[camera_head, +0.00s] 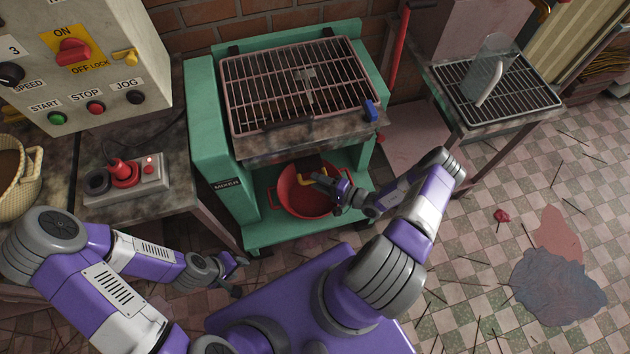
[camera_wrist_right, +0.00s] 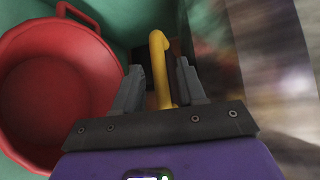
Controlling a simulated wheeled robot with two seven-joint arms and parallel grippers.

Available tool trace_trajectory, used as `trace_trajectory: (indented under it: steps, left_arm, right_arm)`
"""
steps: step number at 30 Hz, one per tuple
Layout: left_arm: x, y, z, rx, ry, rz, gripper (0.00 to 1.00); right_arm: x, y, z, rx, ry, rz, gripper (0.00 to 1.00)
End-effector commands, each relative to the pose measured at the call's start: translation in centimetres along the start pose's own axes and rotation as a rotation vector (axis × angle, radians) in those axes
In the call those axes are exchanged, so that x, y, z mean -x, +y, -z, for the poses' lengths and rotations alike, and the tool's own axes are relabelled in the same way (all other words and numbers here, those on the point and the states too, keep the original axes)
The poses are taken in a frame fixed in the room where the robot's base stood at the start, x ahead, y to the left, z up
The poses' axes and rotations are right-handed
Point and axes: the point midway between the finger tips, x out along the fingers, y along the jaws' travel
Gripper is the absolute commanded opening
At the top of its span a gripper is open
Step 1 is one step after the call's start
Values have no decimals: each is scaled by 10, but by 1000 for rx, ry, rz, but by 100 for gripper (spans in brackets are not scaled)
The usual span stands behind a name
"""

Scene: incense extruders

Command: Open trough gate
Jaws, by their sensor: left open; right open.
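The green machine (camera_head: 205,120) has a dark metal trough front (camera_head: 250,146) under its barred grate. A small dark block (camera_head: 308,164) below the trough front carries a yellow handle (camera_head: 305,181); it looks like the gate, though I cannot make out its edges. My right gripper (camera_head: 322,182) is at this handle. In the right wrist view, the yellow handle (camera_wrist_right: 158,65) stands between the two open fingers of the right gripper (camera_wrist_right: 157,85). It is close to the right finger; contact is unclear. My left gripper (camera_head: 240,275) is open, low in front of the machine, away from the handle.
A red basin (camera_head: 290,200) sits on the machine's lower shelf beneath the handle; it also shows in the right wrist view (camera_wrist_right: 50,85). A blue knob (camera_head: 370,110) is at the grate's right corner. A control box (camera_head: 100,60) stands left, a rack table (camera_head: 500,95) right.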

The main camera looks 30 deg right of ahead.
Motion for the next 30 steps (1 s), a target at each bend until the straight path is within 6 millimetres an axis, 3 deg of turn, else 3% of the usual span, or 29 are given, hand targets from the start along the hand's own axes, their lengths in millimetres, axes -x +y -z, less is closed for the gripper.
trace_trajectory:
  steps: [4, 13, 21, 30]
  left_arm:
    - [-3, -1, 0, 0, 0, 0, 43]
    - [-3, -1, 0, 0, 0, 0, 43]
    - [-3, -1, 0, 0, 0, 0, 43]
    - [-3, -1, 0, 0, 0, 0, 43]
  right_arm:
    - [-14, 0, 0, 1, -2, 1, 40]
    - [-16, 0, 0, 0, -1, -1, 40]
    - [-16, 0, 0, 0, -1, 0, 0]
    - [-15, 0, -1, -1, -1, 0, 0]
